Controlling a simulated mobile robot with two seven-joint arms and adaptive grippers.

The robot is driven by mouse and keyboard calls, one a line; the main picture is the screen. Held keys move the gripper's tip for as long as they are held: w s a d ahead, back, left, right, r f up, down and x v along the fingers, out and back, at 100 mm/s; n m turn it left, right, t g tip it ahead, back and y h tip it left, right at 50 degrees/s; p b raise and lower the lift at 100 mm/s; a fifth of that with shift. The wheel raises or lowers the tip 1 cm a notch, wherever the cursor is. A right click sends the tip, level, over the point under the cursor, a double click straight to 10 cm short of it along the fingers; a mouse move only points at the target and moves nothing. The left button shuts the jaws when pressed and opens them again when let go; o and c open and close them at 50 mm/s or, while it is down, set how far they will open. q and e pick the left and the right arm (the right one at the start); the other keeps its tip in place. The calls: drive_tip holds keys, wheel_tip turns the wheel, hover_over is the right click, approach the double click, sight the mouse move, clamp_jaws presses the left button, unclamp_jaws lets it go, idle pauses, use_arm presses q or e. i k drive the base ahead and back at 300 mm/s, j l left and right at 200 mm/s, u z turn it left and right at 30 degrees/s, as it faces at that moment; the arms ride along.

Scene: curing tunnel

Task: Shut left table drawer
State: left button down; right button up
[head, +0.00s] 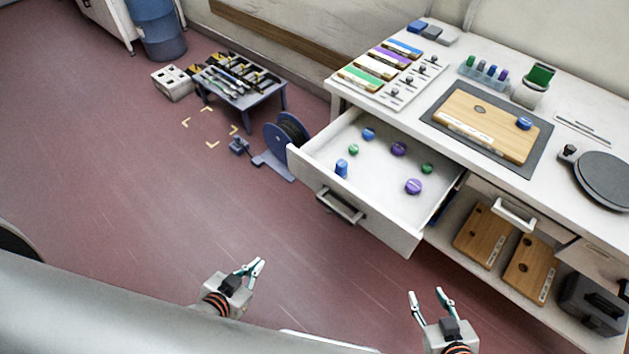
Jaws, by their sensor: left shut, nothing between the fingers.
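The left table drawer (376,222) is pulled far out from the white table (350,95) at its left end. Its front carries a grey bar handle (339,206), and several blue, green and purple caps lie spread on its floor. My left gripper (254,266) is shut and empty, in front of the drawer, to the left of and lower in the picture than the handle. It is apart from the drawer. My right gripper (425,291) is open and empty, lower in the picture than the drawer's right front corner and apart from it.
A second drawer with a light handle (515,213) is closed to the right. Below it a shelf holds wooden boards (484,234) and a dark case (591,302). A cable reel (286,137) stands on the floor close to the drawer's left. Floor before the drawer is clear.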

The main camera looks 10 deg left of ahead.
sight(373, 195)
drive_tip(key=k+j+u, duration=0.1)
drive_tip(key=j+u, duration=0.15)
drive_tip(key=u, duration=0.2)
drive_tip(key=l+u, duration=0.35)
drive_tip(key=l, duration=0.85)
drive_tip(key=k, duration=0.05)
